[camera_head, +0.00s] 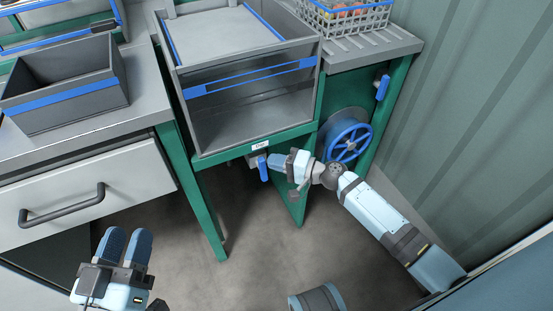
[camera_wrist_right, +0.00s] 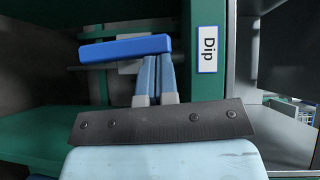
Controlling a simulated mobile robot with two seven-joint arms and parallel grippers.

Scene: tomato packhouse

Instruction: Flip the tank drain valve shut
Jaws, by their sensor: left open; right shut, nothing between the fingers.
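The grey dip tank (camera_head: 250,120) stands on a green frame, with a small label reading "Dip" (camera_wrist_right: 208,48) below it. The drain valve's blue lever handle (camera_head: 262,168) hangs down under the tank's front edge. In the right wrist view the blue handle (camera_wrist_right: 125,48) lies across the ends of my right fingers. My right gripper (camera_head: 272,160) is shut and empty, its fingertips right beside the handle; whether they touch cannot be told. My left gripper (camera_head: 128,233) is open and empty, low at the left, away from the valve.
A blue handwheel (camera_head: 348,141) sits right of my right gripper. Another blue lever (camera_head: 382,88) is on the right-hand green post. A grey bin (camera_head: 65,80) stands on the left counter above a drawer (camera_head: 80,190). A wire basket (camera_head: 345,18) is at the back right.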

